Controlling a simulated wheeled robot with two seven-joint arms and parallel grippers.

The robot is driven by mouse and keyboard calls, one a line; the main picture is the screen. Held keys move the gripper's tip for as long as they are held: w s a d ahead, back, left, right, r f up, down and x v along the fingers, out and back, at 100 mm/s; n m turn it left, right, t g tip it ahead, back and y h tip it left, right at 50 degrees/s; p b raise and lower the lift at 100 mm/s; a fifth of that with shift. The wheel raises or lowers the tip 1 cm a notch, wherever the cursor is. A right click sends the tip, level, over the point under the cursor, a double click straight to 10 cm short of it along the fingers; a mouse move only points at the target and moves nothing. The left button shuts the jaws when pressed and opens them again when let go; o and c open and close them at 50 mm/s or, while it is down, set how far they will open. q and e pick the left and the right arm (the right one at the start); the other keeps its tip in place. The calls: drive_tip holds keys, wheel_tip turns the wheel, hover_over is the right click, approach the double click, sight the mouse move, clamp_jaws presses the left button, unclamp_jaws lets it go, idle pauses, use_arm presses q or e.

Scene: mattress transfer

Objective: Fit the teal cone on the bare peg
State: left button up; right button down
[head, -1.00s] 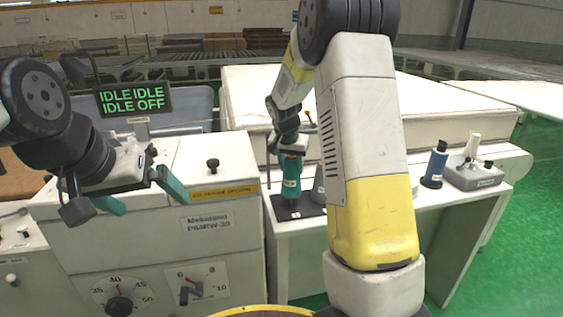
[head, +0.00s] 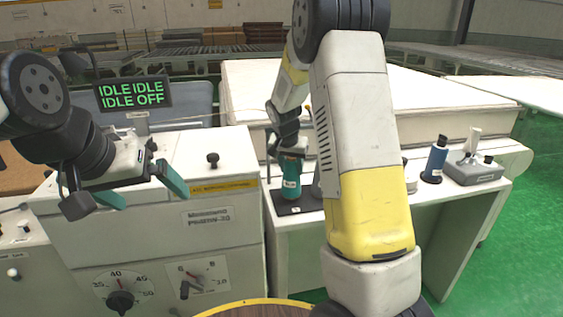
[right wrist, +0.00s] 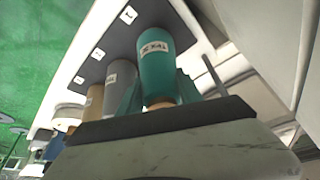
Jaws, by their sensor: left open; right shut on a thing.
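The teal cone (head: 291,180) is upright, with a white label, over the left part of a dark base plate (head: 310,209). My right gripper (head: 290,155) is shut on its upper end; the right wrist view shows the teal cone (right wrist: 163,62) between the jaws (right wrist: 158,96). The cone's lower end is at or just above the plate; I cannot tell if it touches. No bare peg is clearly visible; the cone may cover it. My left gripper (head: 142,189) is open and empty in front of the grey machine.
A grey cone (right wrist: 119,80) and a tan one (right wrist: 93,103) stand beside the teal cone along the plate. A dark blue spool (head: 435,162) and a grey block (head: 474,172) are on the white table at right. My right forearm hides part of the table.

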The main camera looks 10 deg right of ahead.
sight(290, 161)
drive_tip(key=shift+f, duration=0.75)
drive_tip(key=c, duration=0.7)
unclamp_jaws()
drive_tip(key=v, duration=0.6)
drive_tip(key=shift+s+a+r, duration=0.1)
drive_tip(key=shift+r, duration=0.05)
drive_tip(key=shift+s+a+r, duration=0.1)
drive_tip(key=shift+s+r, duration=0.15)
drive_tip(key=shift+r, duration=0.4)
